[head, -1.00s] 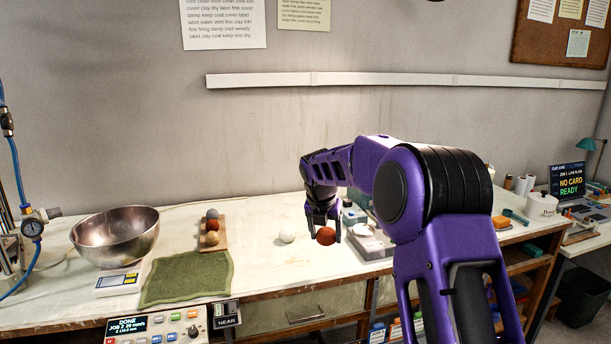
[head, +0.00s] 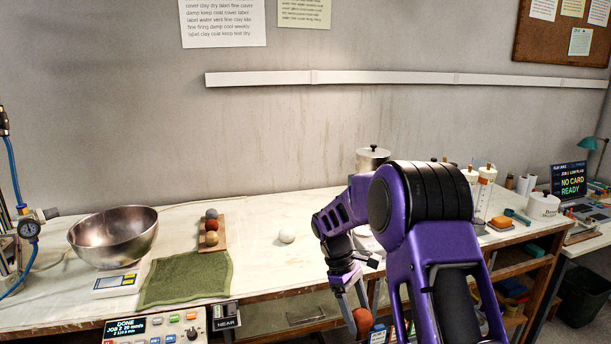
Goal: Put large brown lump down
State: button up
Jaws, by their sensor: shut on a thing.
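The large brown lump (head: 362,321) is a rounded, reddish-brown ball low in the head view, right of the middle. My gripper (head: 360,312) points down and is shut on it, with a finger at each side. The lump appears in front of the table's front edge, clear of the table top. Part of it is hidden by the fingers.
A white ball (head: 287,236) sits alone on the pale table top (head: 270,262). A small board (head: 222,245) holds several balls. A green cloth (head: 186,280) and a metal bowl (head: 113,236) are at the left. The table around the white ball is clear.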

jog(key=s+d+f+m+g+y, duration=0.1)
jog(key=s+f+m+y, duration=0.2)
jog(key=s+m, duration=0.5)
jog(key=m, duration=0.2)
jog(key=shift+s+d+m+g+y, duration=0.3)
jog(key=shift+d, duration=0.1)
jog(key=shift+a+f, duration=0.1)
